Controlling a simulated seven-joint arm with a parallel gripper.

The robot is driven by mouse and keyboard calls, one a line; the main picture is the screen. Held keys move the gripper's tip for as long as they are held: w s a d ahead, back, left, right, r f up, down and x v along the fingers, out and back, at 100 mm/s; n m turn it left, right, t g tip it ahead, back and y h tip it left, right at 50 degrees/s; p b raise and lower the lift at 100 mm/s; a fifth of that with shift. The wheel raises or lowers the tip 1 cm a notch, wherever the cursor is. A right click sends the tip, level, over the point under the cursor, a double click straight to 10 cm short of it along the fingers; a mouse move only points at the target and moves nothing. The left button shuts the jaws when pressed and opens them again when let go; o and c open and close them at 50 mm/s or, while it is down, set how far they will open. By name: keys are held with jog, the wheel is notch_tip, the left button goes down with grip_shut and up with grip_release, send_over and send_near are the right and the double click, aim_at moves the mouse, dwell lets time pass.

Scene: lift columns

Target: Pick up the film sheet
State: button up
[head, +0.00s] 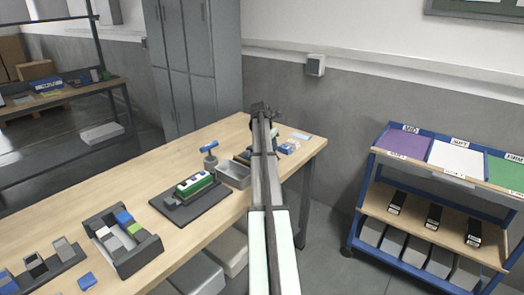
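My gripper (262,108) is at the far end of my outstretched arm, above the far right part of the wooden table. It is small and dark here, and I cannot tell whether its fingers are open or shut. I cannot pick out the film sheet for certain. A small pale, flat piece (302,135) lies near the table's right end, to the right of my arm. Flat purple (400,139), white (458,157) and green (507,174) sheets lie on the labelled top of the blue rack at the right.
The wooden table (130,180) holds a grey tray (234,174), a green-and-white block on a dark base (194,186), a blue-handled tool (209,155) and a dark organiser box (122,240). The blue rack (362,190) stands apart, with floor between. Grey lockers (195,60) stand behind.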

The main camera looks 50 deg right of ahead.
jog(key=shift+d+f, duration=0.15)
jog(key=shift+f, duration=0.25)
jog(key=shift+c, duration=0.4)
grip_shut()
jog(key=shift+r, duration=0.15)
notch_tip(320, 180, up, 17)
dwell(1.6)
